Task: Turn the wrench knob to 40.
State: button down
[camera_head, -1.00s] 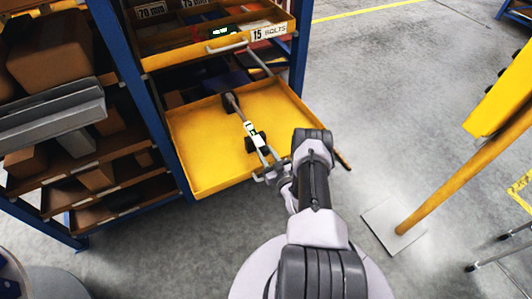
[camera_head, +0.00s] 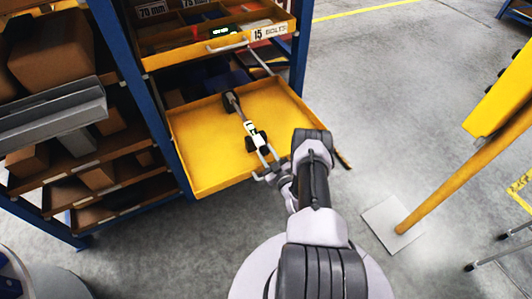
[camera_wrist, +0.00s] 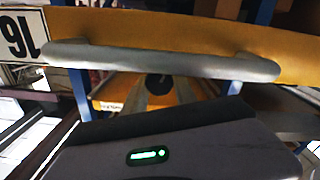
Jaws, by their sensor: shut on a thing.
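The wrench (camera_head: 238,111) lies in the open yellow drawer (camera_head: 205,150), its dark head toward the back and a small green-lit display (camera_head: 250,128) near its front end. The display is too small to read. My gripper (camera_head: 257,141) reaches over the drawer front from the lower right, in line with the wrench. Its fingers are shut on the dark knob at the wrench's near end. In the wrist view the round dark knob (camera_wrist: 158,82) shows between the two grey fingers. The knob's scale cannot be read.
The drawer's grey handle (camera_wrist: 160,60) crosses the wrist view close to the fingers, beside an upside-down label 16 (camera_wrist: 22,37). Another open drawer, marked 15 BOLTS (camera_head: 270,32), overhangs behind. Shelves with boxes (camera_head: 65,50) stand left.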

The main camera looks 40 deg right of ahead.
jog(key=c, duration=1)
grip_release()
jog(key=p+v, duration=0.4)
jog(key=v, duration=1.3)
jog(key=shift+s+a, duration=0.15)
jog(key=shift+s, duration=0.05)
jog(key=w+d+m+b, duration=0.1)
jog(key=w+b, duration=0.4)
jog(key=w+d+m+b, duration=0.1)
jog(key=w+m+b, duration=0.1)
jog(key=w+b, duration=0.3)
jog(key=w+d+m+b, duration=0.2)
jog(key=w+b, duration=0.3)
jog(key=w, duration=0.1)
jog(key=shift+f+b, duration=0.15)
jog(key=shift+b, duration=0.2)
